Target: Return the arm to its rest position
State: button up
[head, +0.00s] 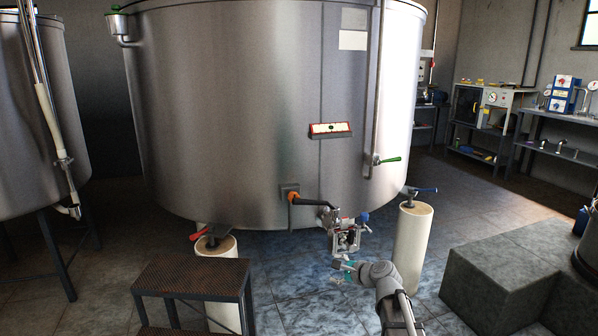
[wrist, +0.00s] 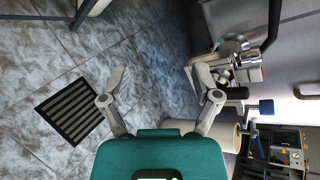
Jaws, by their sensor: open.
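My gripper (head: 345,268) is just below the outlet valve assembly (head: 345,237) at the front foot of the large steel tank (head: 235,110). My arm reaches up to it from the bottom of the head view. In the wrist view my gripper (wrist: 161,78) has its two fingers spread wide, with only tiled floor showing between them. The valve assembly (wrist: 238,58) is close to the right finger in that view; I cannot tell whether they touch. The gripper holds nothing.
White pillars stand under the tank, one to the right (head: 413,248). Metal steps (head: 195,280) are at lower left, and a grey stepped block (head: 505,265) at right. A floor grate (wrist: 75,110) shows in the wrist view. Shelves with instruments (head: 480,115) stand at the back right.

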jog(key=s+d+f+n+g+h, duration=0.35)
jog(key=s+f+n+g, duration=0.2)
jog(key=s+n, duration=0.5)
jog(key=s+d+f+n+g+h, duration=0.2)
jog(key=s+f+n+g+h, duration=0.4)
jog(key=s, duration=0.8)
notch_tip(320, 180, up, 34)
jog(key=t+y+p, duration=0.1)
jog(key=p, duration=3.2)
jog(key=shift+w+a+n, duration=0.15)
jog(key=shift+w+n, duration=0.2)
jog(key=shift+f, duration=0.15)
